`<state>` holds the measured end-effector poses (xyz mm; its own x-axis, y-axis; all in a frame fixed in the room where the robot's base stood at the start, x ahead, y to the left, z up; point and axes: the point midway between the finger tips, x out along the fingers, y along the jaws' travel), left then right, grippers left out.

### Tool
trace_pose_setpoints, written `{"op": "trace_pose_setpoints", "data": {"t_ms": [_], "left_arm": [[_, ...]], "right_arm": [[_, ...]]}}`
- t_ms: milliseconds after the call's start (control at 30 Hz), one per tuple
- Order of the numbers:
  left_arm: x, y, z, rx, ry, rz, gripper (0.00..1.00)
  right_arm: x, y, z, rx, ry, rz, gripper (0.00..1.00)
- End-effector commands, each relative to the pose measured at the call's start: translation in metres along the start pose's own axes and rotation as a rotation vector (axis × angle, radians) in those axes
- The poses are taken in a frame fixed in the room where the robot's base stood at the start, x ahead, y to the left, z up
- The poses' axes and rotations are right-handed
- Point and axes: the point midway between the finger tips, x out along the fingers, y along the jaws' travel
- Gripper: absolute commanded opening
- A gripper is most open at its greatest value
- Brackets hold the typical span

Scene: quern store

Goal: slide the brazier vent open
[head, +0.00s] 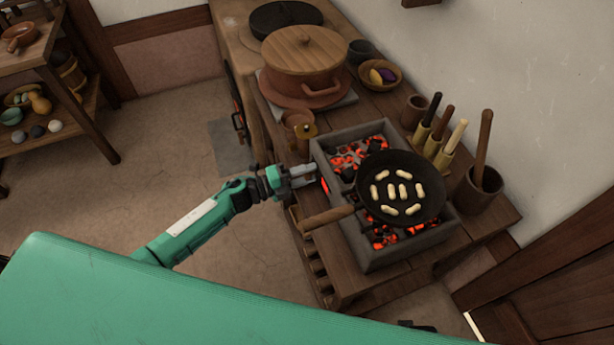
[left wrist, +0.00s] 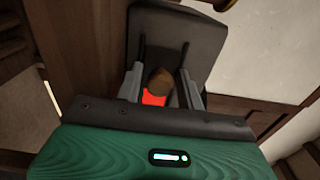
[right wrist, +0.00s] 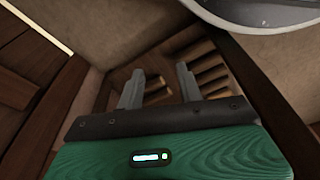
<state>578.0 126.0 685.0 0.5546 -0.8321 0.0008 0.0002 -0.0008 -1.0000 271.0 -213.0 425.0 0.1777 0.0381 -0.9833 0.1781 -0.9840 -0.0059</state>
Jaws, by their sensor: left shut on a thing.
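The brazier (head: 380,262) is a grey stone box of glowing coals on the wooden counter. A red-orange glow (head: 325,186) shows at its left side by my left gripper (head: 314,170). In the left wrist view a rounded brown vent knob (left wrist: 160,82) sits between the fingers of my left gripper (left wrist: 158,88), which is shut on it. An orange opening (left wrist: 153,98) shows just below the knob. The vent plate itself is largely hidden. My right gripper (right wrist: 161,80) is open and empty in the right wrist view.
A black pan (head: 387,212) with several pale pieces sits on the brazier, its wooden handle (head: 327,216) jutting left near my left gripper. A lidded pot (head: 304,52), small jug (head: 299,123) and utensil holders (head: 478,194) stand around.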

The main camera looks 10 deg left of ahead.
Motion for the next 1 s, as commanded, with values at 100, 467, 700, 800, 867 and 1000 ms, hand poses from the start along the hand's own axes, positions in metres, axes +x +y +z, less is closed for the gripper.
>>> {"op": "trace_pose_setpoints", "data": {"t_ms": [100,467,700,800,867,1000], "left_arm": [[-0.001,-0.001,0.005,0.004,-0.010,0.001,0.00],[-0.002,-0.001,0.003,0.002,-0.007,0.001,0.47],[-0.034,0.001,0.003,0.003,-0.007,0.004,0.47],[-0.058,0.002,0.003,0.003,-0.007,0.005,0.47],[-0.072,0.002,0.003,0.001,-0.008,0.005,0.47],[-0.102,0.002,0.003,0.001,-0.008,0.004,0.47]], "right_arm": [[0.000,0.000,0.000,0.000,0.000,0.000,0.36],[0.000,0.001,-0.001,0.000,0.001,0.001,0.36],[-0.002,0.001,-0.002,0.000,-0.007,0.001,0.36],[-0.008,0.000,-0.007,0.000,0.001,0.000,0.36],[-0.012,0.000,-0.010,0.001,0.001,0.000,0.36],[-0.022,-0.002,-0.011,0.002,0.000,-0.003,0.36]]}}
